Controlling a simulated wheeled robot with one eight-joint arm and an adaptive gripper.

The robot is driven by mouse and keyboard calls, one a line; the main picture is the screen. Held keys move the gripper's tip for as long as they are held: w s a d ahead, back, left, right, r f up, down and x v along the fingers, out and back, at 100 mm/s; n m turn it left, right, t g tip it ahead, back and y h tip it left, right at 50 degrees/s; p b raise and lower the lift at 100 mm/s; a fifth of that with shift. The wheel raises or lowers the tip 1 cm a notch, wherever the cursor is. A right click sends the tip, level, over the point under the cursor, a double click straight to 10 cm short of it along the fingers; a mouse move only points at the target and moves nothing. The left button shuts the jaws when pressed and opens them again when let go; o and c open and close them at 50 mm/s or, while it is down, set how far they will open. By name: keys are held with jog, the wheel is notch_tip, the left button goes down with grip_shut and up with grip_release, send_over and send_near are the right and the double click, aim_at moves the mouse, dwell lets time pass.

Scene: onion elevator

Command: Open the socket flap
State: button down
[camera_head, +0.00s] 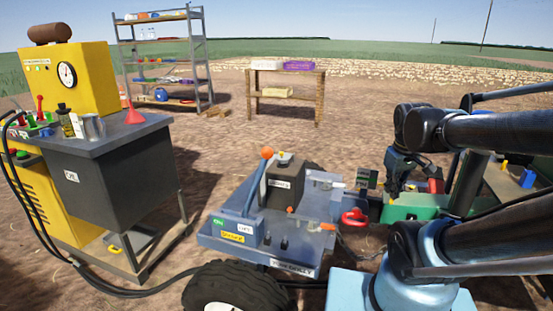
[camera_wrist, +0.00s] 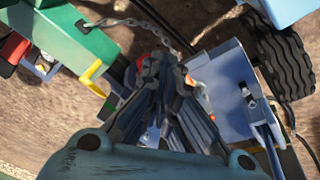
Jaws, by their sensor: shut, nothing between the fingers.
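My gripper (camera_head: 395,190) hangs fingers-down over the near end of the green machine (camera_head: 408,207), right of the blue-grey trailer deck (camera_head: 225,232). Its fingers are shut and empty in the wrist view (camera_wrist: 160,75), and hide part of the coupling area between the green machine (camera_wrist: 75,45) and the blue-grey deck (camera_wrist: 225,90). A small dark box (camera_head: 367,178) stands just left of the gripper. I cannot tell which part is the socket flap, or whether it is open or shut.
A red handle (camera_head: 355,217) is at the deck's right edge; an orange-knobbed lever (camera_head: 267,153) rises from the deck. A chain (camera_wrist: 125,20) and a yellow hook-shaped part (camera_wrist: 95,75) are near the fingers. A workbench (camera_head: 115,140) stands left.

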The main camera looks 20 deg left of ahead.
jog(key=w+a+r+n, duration=0.4)
jog(key=w+a+n, duration=0.2)
jog(key=w+a, duration=0.2)
jog(key=n+t+y, duration=0.1)
jog(key=n+t, duration=0.1)
jog(key=n, duration=1.6)
send_near(283, 154)
jog(key=s+a+f, duration=0.2)
jog(key=s+a, duration=0.2)
jog(key=s, duration=0.1)
jog(key=x, duration=1)
jog(key=shift+s+a, duration=0.3)
jog(key=shift+s, duration=0.05)
jog(key=shift+w+d+r, duration=0.6)
jog(key=shift+w+d, duration=0.05)
jog(key=shift+w, duration=0.1)
jog(key=shift+w+d+r, duration=0.4)
jog(key=shift+w+r, duration=0.05)
jog(key=shift+w, duration=0.1)
